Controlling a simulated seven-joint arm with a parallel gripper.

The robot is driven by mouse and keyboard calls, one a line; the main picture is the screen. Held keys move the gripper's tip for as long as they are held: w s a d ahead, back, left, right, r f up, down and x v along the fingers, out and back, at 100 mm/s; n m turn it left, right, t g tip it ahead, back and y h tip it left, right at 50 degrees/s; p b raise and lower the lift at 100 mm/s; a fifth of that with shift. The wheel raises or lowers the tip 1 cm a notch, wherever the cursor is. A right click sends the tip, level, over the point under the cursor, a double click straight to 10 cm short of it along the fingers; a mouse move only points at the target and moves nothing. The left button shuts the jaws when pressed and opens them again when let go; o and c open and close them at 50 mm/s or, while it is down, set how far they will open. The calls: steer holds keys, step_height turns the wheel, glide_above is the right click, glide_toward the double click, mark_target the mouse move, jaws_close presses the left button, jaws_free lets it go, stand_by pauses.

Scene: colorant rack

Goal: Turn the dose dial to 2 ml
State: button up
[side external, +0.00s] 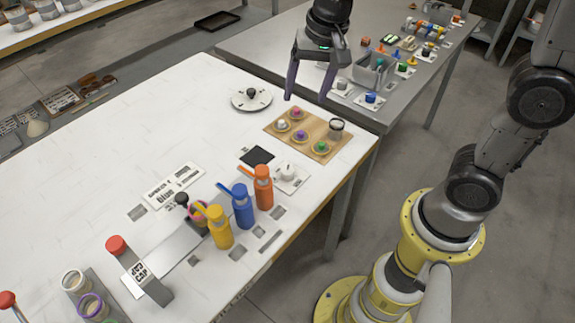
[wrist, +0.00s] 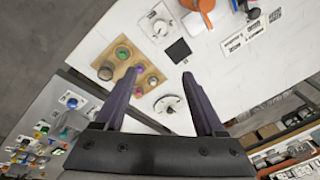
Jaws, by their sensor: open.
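Two dial-like things stand on the white table, and I cannot read which is the dose dial. One is a white knob on a square white plate (side external: 288,174), right of a black square pad; it also shows at the top of the wrist view (wrist: 158,22). The other is a round white disc with a dark knob (side external: 251,98), farther back; it also shows in the wrist view (wrist: 168,104). My gripper (side external: 305,98) is open and empty, raised above the table's far right edge, apart from both. Its fingers (wrist: 163,72) point down. Dial settings are too small to read.
A wooden board (side external: 313,147) with colored knobs and a jar lies between the disc and the white plate. Orange (side external: 263,187), blue (side external: 243,206) and yellow (side external: 219,227) bottles stand close to the plate. A grey table (side external: 252,47) with small items lies behind.

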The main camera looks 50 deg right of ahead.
steer(key=g, duration=0.2)
glide_above(288, 170)
step_height(288, 170, down, 8)
step_height(288, 170, down, 14)
steer(key=shift+f, duration=0.1)
jaws_close()
stand_by(0.4)
